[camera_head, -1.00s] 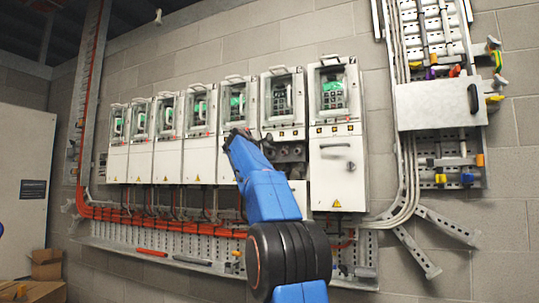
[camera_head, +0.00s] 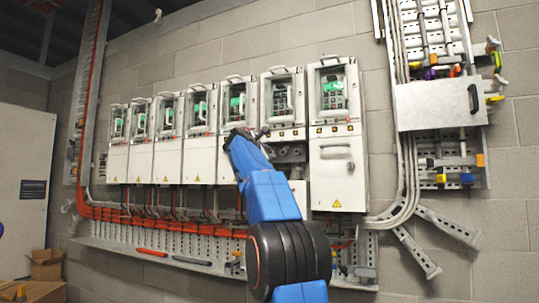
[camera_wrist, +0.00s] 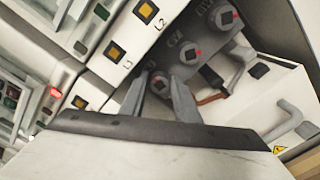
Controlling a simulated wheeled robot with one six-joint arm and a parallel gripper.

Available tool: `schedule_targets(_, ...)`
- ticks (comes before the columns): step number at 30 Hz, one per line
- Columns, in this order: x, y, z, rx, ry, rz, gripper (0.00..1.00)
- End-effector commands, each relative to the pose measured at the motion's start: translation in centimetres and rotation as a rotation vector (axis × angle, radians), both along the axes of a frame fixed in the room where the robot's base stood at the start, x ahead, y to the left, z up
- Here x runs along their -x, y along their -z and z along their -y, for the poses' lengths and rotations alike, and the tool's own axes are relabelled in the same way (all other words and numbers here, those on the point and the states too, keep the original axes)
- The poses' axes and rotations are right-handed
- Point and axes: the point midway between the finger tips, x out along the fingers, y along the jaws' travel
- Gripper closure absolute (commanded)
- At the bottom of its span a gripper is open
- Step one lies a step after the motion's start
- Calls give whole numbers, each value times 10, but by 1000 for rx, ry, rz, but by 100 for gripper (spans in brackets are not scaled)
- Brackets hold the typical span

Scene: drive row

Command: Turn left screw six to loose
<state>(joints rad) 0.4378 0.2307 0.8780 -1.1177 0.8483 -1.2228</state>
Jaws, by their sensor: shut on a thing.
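The sixth drive from the left (camera_head: 283,100) has its lower section open, baring a dark terminal block (camera_head: 288,152). The wrist view shows the bay tilted, with several round screw terminals in grey mounts. My gripper (camera_wrist: 165,82) has its two grey fingers close together around one round screw head (camera_wrist: 160,85), the terminal nearest the L1 label. The fingers partly hide this screw, and its turn position cannot be read. Another screw (camera_wrist: 192,53) and a further one (camera_wrist: 224,17) sit up and to the right of it.
A loose-hanging white cover with a handle (camera_wrist: 285,120) lies close to the right of the fingers. A closed drive (camera_head: 338,175) stands right of the open bay, and a closed one (camera_head: 233,100) on its left. Orange cables (camera_head: 160,222) run below.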

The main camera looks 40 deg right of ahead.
Motion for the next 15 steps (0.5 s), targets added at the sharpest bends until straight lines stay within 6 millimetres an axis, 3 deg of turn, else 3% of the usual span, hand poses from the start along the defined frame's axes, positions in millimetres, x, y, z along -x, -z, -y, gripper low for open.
schedule_targets(5, -1, 3, 0, -5, 1, -2, 94)
schedule_targets(6, -1, 3, 0, -5, 1, -2, 69)
schedule_targets(8, -1, 3, 0, -5, 1, -2, 58)
schedule_targets(15, 0, 1, 0, -3, 1, 0, 58)
